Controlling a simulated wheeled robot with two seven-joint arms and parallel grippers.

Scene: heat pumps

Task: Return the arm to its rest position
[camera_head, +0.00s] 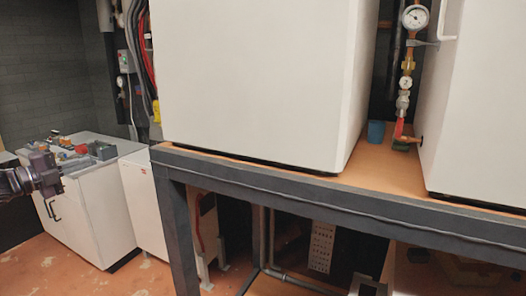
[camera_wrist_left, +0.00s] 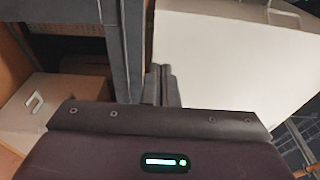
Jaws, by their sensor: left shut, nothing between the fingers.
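My left arm comes in from the left edge of the head view. Its dark gripper (camera_head: 47,173) is in the air in front of the white cabinet on the left, with no object in it. In the left wrist view the two grey fingers (camera_wrist_left: 161,86) are together and empty, with a white surface beyond them. I do not make out my right gripper in either view.
A large white heat pump unit (camera_head: 255,75) stands on a dark metal frame (camera_head: 300,190). A second white unit (camera_head: 480,110) is at right, with a gauge (camera_head: 415,17) on piping between them. Assorted parts (camera_head: 78,152) lie on the white cabinet (camera_head: 95,205). Orange floor (camera_head: 50,265) shows below.

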